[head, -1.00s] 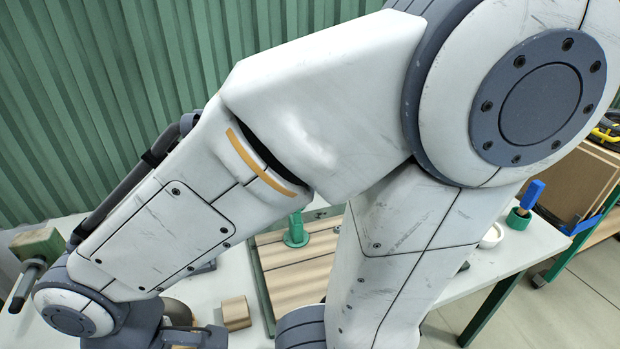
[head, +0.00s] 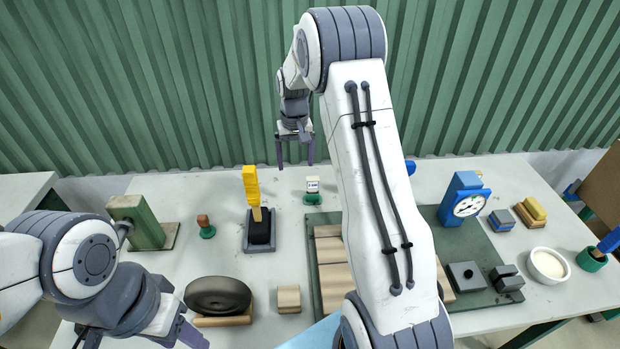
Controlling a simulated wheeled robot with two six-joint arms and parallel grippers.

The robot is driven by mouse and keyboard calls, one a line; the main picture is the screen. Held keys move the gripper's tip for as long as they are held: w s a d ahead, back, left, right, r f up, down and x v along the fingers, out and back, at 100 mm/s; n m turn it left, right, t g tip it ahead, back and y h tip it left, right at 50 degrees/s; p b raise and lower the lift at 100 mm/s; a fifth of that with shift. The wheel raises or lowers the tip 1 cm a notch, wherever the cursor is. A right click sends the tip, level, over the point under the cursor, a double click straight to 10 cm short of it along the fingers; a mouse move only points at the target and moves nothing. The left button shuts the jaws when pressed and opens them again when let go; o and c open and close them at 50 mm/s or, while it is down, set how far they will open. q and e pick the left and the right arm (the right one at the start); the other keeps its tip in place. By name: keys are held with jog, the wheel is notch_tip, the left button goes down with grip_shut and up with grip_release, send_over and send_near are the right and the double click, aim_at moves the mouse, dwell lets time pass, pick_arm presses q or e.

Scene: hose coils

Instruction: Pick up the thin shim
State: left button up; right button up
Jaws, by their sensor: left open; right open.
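I cannot pick out the thin shim with certainty. A small white block with dark print (head: 313,185) stands on a green holder at the back of the table, and a small wooden block (head: 289,298) lies at the front. My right gripper (head: 295,160) hangs fingers down, open and empty, above the back edge of the table, to the left of the white block. My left gripper (head: 140,338) is low at the front left, open, and partly cut off by the frame. My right arm hides part of the table's middle.
A dark round wheel (head: 217,295), a yellow-handled brush (head: 252,188), a green block (head: 136,219) and a white bowl (head: 547,264) stand around. A green corrugated wall is behind.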

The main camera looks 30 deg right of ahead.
jog(key=m, duration=0.2)
send_over(313, 178)
jog(key=f, duration=0.3)
jog(key=shift+w+a+f+g, duration=0.25)
jog(key=shift+w+f+g, duration=0.05)
jog(key=shift+g, duration=0.1)
notch_tip(313, 178, down, 4)
jog(key=shift+d+f+p, duration=0.1)
jog(key=shift+f+p, duration=0.1)
jog(key=shift+p, duration=0.5)
jog(key=shift+f, duration=0.35)
jog(key=f+p, duration=0.1)
jog(key=f, duration=0.1)
jog(key=f+p, duration=0.1)
jog(key=f, duration=0.1)
jog(key=shift+s+d+f+p, duration=0.15)
jog(key=shift+s+f+p, duration=0.05)
jog(key=shift+f+p, duration=0.2)
jog(key=shift+f, duration=0.25)
grip_shut()
